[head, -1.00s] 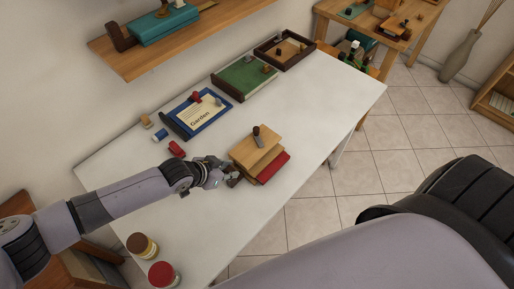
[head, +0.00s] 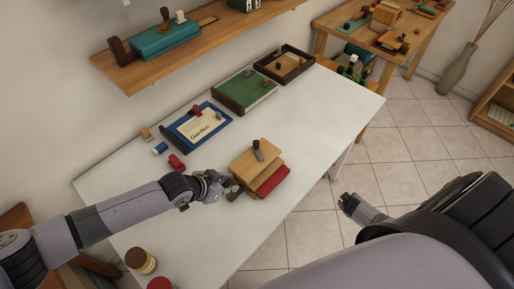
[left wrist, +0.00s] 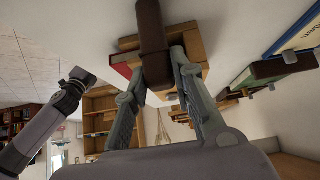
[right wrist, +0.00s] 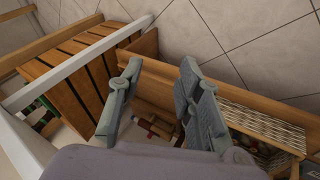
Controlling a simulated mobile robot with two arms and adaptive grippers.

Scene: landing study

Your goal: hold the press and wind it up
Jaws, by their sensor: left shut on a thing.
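The press (head: 262,152) looks like light wooden boards with a small dark and grey knob (head: 257,151) on top, standing near the front edge of the white table. A red piece (head: 272,180) shows under or beside its boards. My left gripper (head: 230,187) is at the press's near left side, shut on its dark brown part (left wrist: 151,30), which shows between the fingers in the left wrist view. My right gripper (head: 347,201) is open and empty, past the table's front edge over the floor. Its spread fingers show in the right wrist view (right wrist: 157,85).
A shelf (head: 130,83) hangs above. The right part of the table is clear.

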